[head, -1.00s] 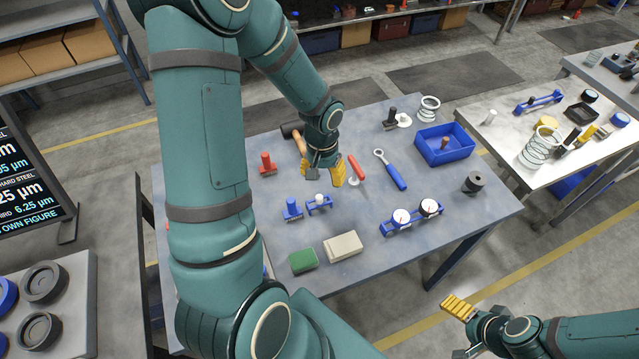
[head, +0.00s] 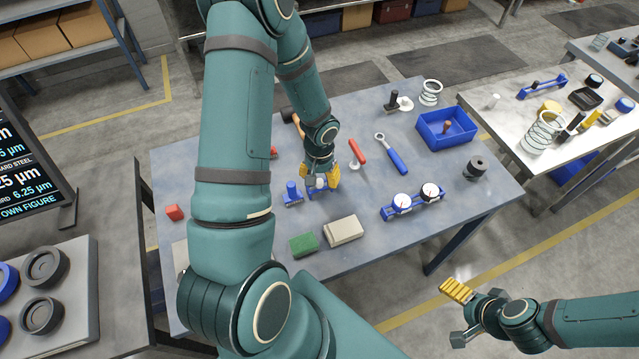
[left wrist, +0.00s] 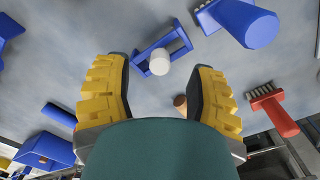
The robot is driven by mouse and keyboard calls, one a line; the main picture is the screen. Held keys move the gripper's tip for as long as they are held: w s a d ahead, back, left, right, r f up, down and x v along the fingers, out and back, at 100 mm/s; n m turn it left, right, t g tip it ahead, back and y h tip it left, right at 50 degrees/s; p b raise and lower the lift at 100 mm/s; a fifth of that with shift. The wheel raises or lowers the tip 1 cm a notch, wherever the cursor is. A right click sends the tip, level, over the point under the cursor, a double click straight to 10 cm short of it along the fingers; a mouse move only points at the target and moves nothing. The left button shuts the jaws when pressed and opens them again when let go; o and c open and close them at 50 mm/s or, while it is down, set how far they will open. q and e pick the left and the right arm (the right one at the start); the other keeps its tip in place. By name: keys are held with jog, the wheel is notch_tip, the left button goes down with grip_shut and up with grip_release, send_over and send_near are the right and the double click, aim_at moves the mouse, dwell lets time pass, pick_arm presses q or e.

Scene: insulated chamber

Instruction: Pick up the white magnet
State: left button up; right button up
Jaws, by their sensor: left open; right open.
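A small white cylinder, which looks like the white magnet (left wrist: 159,62), stands in a small blue holder (left wrist: 143,57) in the left wrist view. In the head view the magnet (head: 320,183) shows as a small white spot at my left gripper (head: 321,178). In the left wrist view the yellow fingers of my left gripper (left wrist: 160,70) are open, one on each side of the magnet's line. I cannot tell how high above it they are. My right gripper (head: 460,312) is open and empty, off the table's front right side.
A blue-handled brush (head: 293,193) stands close left of the holder. A green block (head: 303,244) and a beige block (head: 343,231) lie in front. A blue gauge stand (head: 412,205), a blue wrench (head: 392,157) and a red-handled tool (head: 357,151) lie to the right.

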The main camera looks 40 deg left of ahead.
aim_at(320, 186)
pick_arm(q)
jog(key=shift+f, duration=1.35)
grip_shut()
